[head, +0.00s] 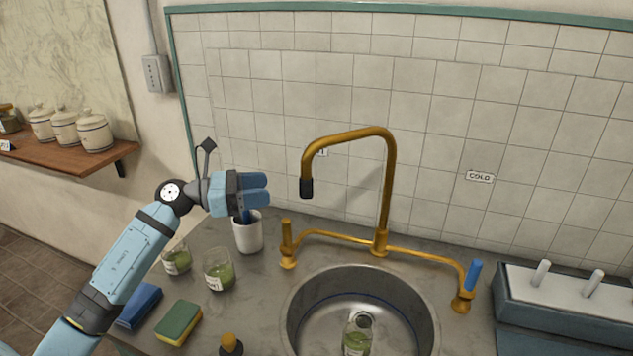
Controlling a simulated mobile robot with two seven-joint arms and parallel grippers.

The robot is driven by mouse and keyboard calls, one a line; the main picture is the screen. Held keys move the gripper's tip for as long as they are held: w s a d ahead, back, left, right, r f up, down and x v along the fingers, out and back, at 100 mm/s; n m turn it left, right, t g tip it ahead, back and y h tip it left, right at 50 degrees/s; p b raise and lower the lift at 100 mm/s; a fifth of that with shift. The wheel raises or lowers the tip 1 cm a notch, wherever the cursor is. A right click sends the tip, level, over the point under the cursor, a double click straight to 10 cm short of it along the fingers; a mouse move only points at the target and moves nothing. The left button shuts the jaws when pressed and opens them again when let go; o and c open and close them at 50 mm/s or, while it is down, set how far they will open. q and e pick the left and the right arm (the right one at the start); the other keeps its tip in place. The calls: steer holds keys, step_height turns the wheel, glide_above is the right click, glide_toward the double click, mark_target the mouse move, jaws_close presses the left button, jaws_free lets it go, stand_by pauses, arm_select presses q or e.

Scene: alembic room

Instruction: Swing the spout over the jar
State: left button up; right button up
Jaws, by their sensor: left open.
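The brass spout (347,134) rises behind the sink and arches to the left. Its black tip (306,188) hangs toward the back left, and it looks to be left of the jar in the picture. A glass jar (355,338) with green contents and a label stands in the sink basin, near the drain; its lower part is cut off by the picture edge. My left gripper (262,189) is open and empty, left of the spout tip and apart from it, with its fingers pointing right. My right gripper is not in view.
The steel sink (300,330) is set into the grey counter (265,285). Left of it stand a white cup (248,236), two more green-filled jars (219,272) and a sponge (179,324). Brass taps (287,245) flank the spout. A rack (560,300) stands at right.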

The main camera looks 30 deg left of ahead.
arm_select(q)
steer(key=p+x, duration=0.2)
steer(key=x, duration=1)
steer(key=shift+p, duration=0.3)
jaws_close()
